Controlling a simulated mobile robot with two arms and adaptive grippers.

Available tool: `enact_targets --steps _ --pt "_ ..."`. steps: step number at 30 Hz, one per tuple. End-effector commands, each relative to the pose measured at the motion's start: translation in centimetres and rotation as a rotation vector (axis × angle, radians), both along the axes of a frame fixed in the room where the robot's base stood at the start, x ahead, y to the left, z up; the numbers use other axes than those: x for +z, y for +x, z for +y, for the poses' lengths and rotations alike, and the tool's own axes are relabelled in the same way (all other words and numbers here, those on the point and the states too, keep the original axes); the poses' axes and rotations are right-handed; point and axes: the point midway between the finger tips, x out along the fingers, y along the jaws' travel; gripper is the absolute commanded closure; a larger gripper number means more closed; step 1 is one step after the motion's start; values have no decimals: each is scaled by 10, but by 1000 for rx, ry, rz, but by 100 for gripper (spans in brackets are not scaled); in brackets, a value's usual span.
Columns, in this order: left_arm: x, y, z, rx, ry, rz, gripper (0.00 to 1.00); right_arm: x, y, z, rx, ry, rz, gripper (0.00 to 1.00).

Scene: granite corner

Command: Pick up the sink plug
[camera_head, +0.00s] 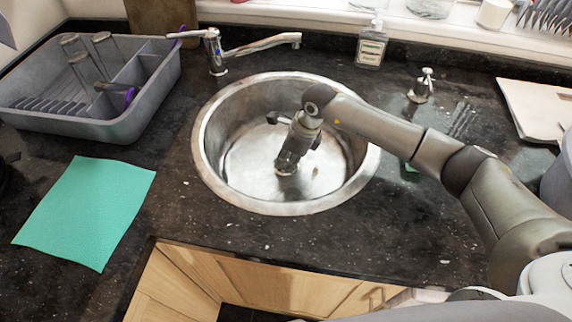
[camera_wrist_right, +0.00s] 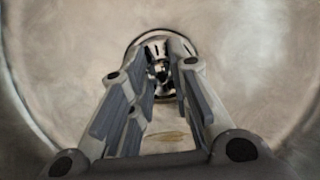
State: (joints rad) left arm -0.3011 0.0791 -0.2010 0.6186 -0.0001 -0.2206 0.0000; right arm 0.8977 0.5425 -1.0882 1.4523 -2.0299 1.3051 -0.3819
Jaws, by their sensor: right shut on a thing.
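The sink plug (camera_wrist_right: 160,70) is a small shiny metal piece at the bottom of the round steel sink (camera_head: 232,185). In the head view only a bit of the plug (camera_head: 286,170) shows under my right gripper (camera_head: 287,162), which points down into the bowl. In the right wrist view my right gripper (camera_wrist_right: 164,72) has its two fingers on either side of the plug's middle, shut on it. A round metal rim surrounds the plug. Whether the plug is lifted off the sink floor I cannot tell. My left gripper is not in view.
A tap (camera_head: 217,55) stands behind the sink. A grey dish rack (camera_head: 130,120) and a green cloth (camera_head: 88,208) are at the left. A soap bottle (camera_head: 371,47) and a small metal fitting (camera_head: 422,88) stand behind right. The sink wall surrounds my gripper.

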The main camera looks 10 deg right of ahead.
Motion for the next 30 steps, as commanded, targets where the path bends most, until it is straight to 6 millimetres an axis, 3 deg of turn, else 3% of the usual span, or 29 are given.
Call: enact_targets --steps 8,21,30 --pt "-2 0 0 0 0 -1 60 10 1 0 0 0 -4 100" --pt "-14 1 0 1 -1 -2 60 89 1 0 0 0 -4 100" --pt "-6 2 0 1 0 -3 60 110 0 0 -1 0 0 100"
